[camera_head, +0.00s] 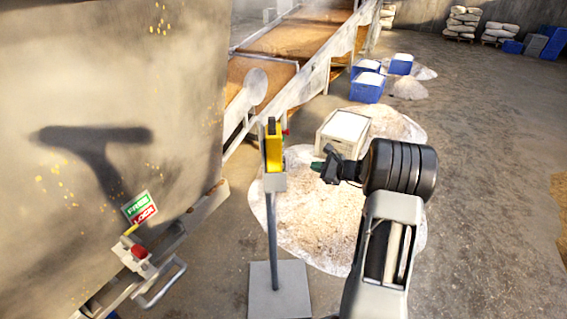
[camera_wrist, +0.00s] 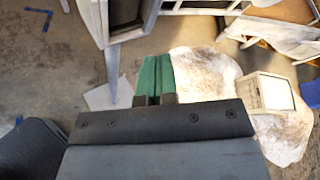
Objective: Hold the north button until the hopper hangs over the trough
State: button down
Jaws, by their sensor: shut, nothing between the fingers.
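A yellow button box (camera_head: 273,147) stands on a grey post with a flat base plate (camera_head: 280,290). A small red part shows on its right side; the button faces and any north mark cannot be read. My gripper (camera_head: 326,165) is shut and empty, to the right of the box with a gap between them. In the wrist view its green fingers (camera_wrist: 153,78) are together, right of the post. A large dusty grey vessel, apparently the hopper (camera_head: 100,90), fills the left. A long trough (camera_head: 300,42) holding orange-brown grain lies behind; the hopper appears left of it, not over it.
A FREE/LOCK sign (camera_head: 140,207), a red knob (camera_head: 139,252) and a handle are on the hopper's lower edge. A pale crate (camera_head: 342,135) stands in spilled grain (camera_head: 320,225) behind my gripper. Blue crates (camera_head: 367,87) stand farther back.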

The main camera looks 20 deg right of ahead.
jog(key=shift+w+d+f+m+t, duration=0.15)
jog(key=shift+w+d+m+t, duration=0.15)
jog(key=shift+d, duration=0.25)
jog(key=shift+w+d+f+m+t, duration=0.1)
jog(key=shift+d+f+m+t, duration=0.1)
jog(key=shift+d+m, duration=0.25)
jog(key=w+a, duration=0.2)
jog(key=a, duration=0.6)
jog(key=shift+a, duration=0.25)
jog(key=shift+w+a+b, duration=0.1)
jog(key=shift+a+b, duration=0.15)
jog(key=shift+b, duration=0.15)
dwell(1.4)
jog(key=shift+a, duration=0.2)
